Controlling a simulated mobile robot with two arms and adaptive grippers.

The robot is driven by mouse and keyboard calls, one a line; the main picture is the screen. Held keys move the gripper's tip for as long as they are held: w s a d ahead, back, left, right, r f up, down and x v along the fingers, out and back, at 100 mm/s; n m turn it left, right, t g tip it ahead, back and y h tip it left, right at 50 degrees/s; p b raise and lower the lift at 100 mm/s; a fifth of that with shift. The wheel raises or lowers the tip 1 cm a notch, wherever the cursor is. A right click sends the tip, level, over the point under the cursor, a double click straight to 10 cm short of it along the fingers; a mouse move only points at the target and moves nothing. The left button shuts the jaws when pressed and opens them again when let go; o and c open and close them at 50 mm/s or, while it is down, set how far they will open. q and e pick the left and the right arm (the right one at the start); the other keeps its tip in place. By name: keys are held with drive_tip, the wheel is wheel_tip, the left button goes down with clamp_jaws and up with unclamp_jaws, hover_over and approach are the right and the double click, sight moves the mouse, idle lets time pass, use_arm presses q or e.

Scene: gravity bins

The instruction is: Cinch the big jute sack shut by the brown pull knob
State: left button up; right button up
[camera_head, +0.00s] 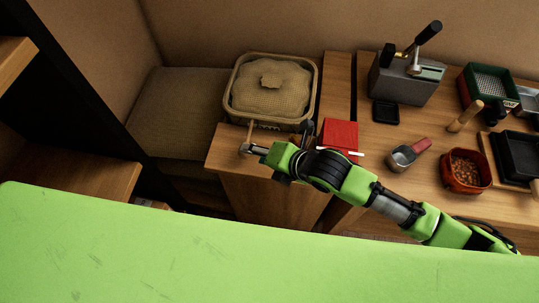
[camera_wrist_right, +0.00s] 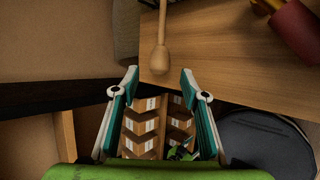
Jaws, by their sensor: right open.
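The big jute sack (camera_head: 268,88) is a tan, bulging woven bundle with a gathered flap on top. It sits in a rounded square container at the back of the wooden counter. A brown pull knob (camera_wrist_right: 160,59) on a thin stem or cord shows in the right wrist view; in the head view it is small beside the sack's front (camera_head: 250,131). My right gripper (camera_wrist_right: 159,82) is open and empty. The knob lies just beyond its fingertips, roughly centred between them. In the head view my right gripper (camera_head: 255,149) is at the counter's front left. My left gripper is out of view.
A red block (camera_head: 340,134) lies right of my gripper. A metal scoop (camera_head: 402,158), a bowl of brown pieces (camera_head: 466,172) and a grey machine (camera_head: 405,80) stand farther right. A cushioned seat (camera_head: 178,108) is at left, below the counter edge.

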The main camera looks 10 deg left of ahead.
drive_tip(key=v, duration=0.6)
drive_tip(key=shift+s+d+r, duration=0.2)
idle(0.4)
